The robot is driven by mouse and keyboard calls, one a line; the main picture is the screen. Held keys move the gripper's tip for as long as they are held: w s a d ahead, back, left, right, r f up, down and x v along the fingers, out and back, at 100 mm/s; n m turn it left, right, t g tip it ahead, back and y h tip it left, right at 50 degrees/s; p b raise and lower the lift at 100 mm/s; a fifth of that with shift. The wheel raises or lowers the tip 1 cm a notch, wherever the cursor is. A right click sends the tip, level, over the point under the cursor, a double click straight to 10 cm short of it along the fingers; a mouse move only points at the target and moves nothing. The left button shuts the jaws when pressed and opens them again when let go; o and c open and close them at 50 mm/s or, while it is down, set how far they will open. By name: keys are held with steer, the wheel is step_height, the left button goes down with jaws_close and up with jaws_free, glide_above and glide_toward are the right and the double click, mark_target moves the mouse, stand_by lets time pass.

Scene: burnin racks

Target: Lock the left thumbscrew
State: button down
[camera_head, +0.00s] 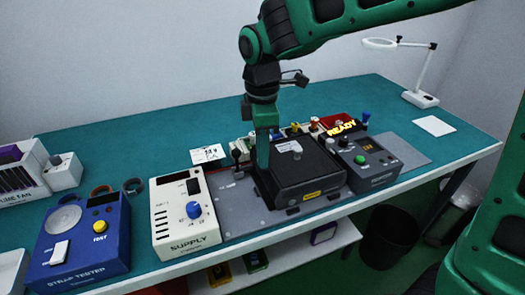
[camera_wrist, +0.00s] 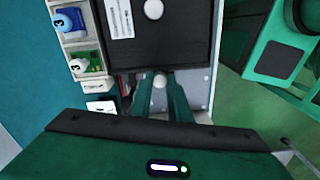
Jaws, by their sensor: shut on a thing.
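My gripper (camera_head: 262,165) points down at the left edge of the black unit (camera_head: 300,172) on the grey plate. In the wrist view its two green fingers (camera_wrist: 160,88) are shut on a small pale round knob, which looks like the left thumbscrew (camera_wrist: 159,80). The knob sits just outside the edge of the black unit (camera_wrist: 180,50). In the head view my gripper hides this knob. I cannot tell how far the thumbscrew is turned.
The white SUPPLY box (camera_head: 185,228) stands left of the grey plate (camera_head: 232,212), with the blue STRAP TESTER (camera_head: 82,245) further left. A dark box with a green button (camera_head: 375,160) and the lit READY sign (camera_head: 341,128) are to the right.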

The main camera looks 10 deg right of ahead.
steer(key=shift+w+m, duration=0.1)
steer(key=shift+m, duration=0.2)
steer(key=m, duration=0.4)
steer(key=shift+r, duration=0.1)
steer(key=m, duration=0.5)
steer(key=shift+w+a, duration=0.1)
steer(key=m, duration=0.4)
steer(key=shift+m, duration=2.1)
steer(key=c, duration=1.7)
jaws_free()
steer(key=shift+o, duration=0.2)
